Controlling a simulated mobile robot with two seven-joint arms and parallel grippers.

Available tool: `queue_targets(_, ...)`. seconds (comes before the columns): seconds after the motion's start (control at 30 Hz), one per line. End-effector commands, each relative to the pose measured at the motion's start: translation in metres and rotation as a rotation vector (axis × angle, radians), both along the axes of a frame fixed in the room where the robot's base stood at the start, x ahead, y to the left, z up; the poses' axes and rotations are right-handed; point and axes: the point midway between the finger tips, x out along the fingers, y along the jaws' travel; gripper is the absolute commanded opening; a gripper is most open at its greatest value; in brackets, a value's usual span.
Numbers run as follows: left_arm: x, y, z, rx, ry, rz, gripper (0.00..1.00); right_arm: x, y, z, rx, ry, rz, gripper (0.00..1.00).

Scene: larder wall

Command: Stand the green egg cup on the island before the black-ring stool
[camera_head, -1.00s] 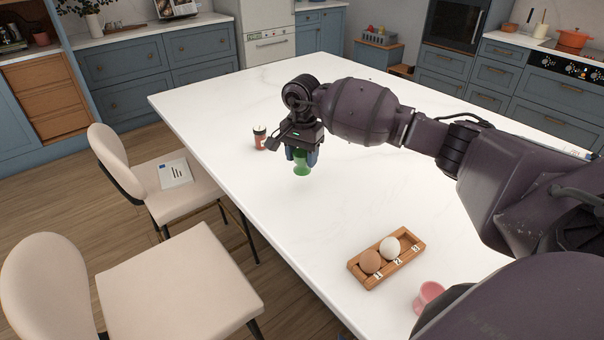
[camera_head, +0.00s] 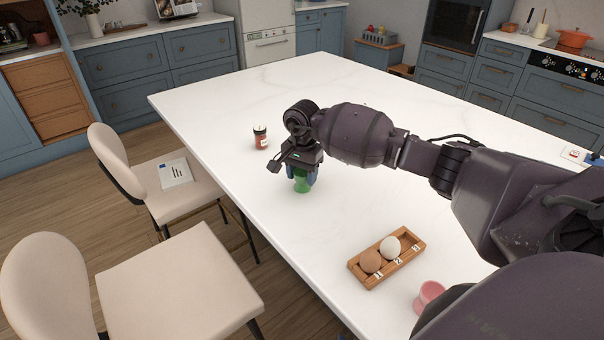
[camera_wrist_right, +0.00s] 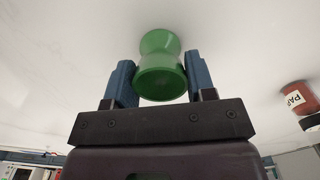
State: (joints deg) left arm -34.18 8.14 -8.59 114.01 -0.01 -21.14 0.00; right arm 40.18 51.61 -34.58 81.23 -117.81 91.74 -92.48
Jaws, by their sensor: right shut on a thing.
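The green egg cup (camera_head: 302,184) is between the fingers of my right gripper (camera_head: 302,173), over the left long side of the white island (camera_head: 235,105). In the right wrist view the cup (camera_wrist_right: 160,68) sits between the two blue fingers (camera_wrist_right: 158,82). The cup looks upright, low at the island top; I cannot tell whether it touches. Two cream stools stand along the left side: a farther one (camera_head: 205,190) with a dark back frame, and a nearer one (camera_head: 175,285). I cannot make out a black ring on either. My left gripper is out of view.
A red-brown jar (camera_head: 261,140) with a dark lid stands on the island behind the cup. Nearer are a wooden numbered tray (camera_head: 362,283) with a brown and a white egg, and a pink cup (camera_head: 428,296). A booklet (camera_head: 175,172) lies on the farther stool.

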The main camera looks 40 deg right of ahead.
Motion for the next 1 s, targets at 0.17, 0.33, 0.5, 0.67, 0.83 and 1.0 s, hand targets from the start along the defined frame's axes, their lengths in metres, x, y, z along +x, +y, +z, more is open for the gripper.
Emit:
queue_targets(0.17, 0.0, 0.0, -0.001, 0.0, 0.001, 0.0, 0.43, 0.0, 0.0, -0.001, 0.0, 0.001, 0.0, 0.72)
queue_targets(0.33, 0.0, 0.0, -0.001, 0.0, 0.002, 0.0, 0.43, 0.0, 0.0, -0.001, 0.0, 0.001, 0.0, 0.76)
queue_targets(0.5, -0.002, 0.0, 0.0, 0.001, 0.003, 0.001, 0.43, 0.0, 0.0, 0.001, 0.0, 0.0, 0.0, 0.76)
queue_targets(0.67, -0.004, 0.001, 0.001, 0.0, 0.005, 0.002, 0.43, 0.001, -0.001, 0.014, -0.002, -0.002, 0.0, 0.76)
queue_targets(0.83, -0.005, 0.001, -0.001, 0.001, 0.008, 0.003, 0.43, 0.0, -0.001, 0.045, -0.002, -0.002, 0.002, 0.76)
queue_targets(1.0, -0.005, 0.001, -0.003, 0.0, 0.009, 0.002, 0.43, 0.0, 0.0, 0.078, -0.002, -0.002, 0.001, 0.76)
